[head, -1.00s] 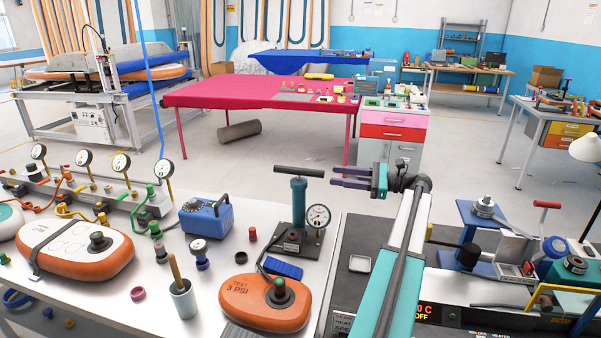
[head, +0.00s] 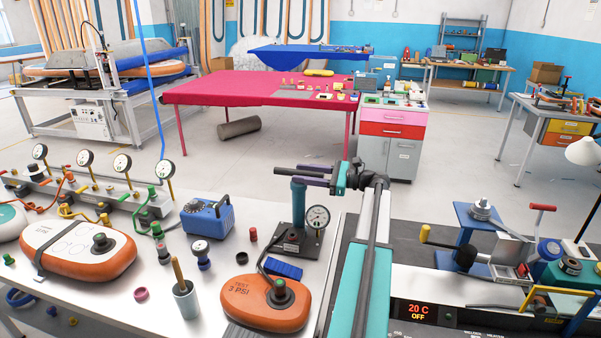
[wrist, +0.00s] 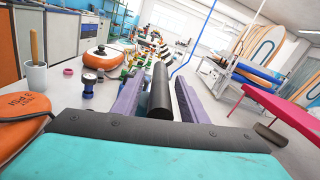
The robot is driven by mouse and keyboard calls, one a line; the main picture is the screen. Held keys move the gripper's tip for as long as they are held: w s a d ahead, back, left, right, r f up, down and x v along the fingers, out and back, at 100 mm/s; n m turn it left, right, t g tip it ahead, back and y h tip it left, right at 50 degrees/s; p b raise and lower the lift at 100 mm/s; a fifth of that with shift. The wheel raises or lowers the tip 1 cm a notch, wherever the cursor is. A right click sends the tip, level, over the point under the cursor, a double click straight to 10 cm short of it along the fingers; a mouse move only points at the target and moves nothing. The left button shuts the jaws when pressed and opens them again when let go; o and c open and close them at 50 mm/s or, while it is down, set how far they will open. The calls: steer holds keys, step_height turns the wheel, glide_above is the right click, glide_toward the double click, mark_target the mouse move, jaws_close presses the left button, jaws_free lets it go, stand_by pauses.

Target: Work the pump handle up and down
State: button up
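The hand pump stands on the white bench, with a teal upright cylinder (head: 298,205), a dark base and a round gauge (head: 318,217). Its black bar handle (head: 287,171) lies level, low at the cylinder's top. My gripper (head: 312,175) has come in from the right at handle height. In the wrist view the dark handle (wrist: 160,92) runs lengthwise between my two purple fingers (wrist: 160,98). The fingers are spread on either side of it, with slim gaps showing, so they look open around the bar rather than closed on it. The handle's far end is free.
An orange test cushion (head: 265,303) lies in front of the pump, joined by a hose. A grey cup (head: 187,300) and a blue box (head: 207,220) stand to the left. A heater display (head: 418,311) and several tools crowd the right bench. Space above the pump is clear.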

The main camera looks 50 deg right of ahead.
steer(key=shift+w+a, duration=0.2)
steer(key=shift+w, duration=0.2)
jaws_close()
step_height(320, 180, up, 15)
steer(key=p, duration=0.7)
steer(key=shift+f, duration=0.2)
jaws_free()
steer(key=shift+r, duration=0.1)
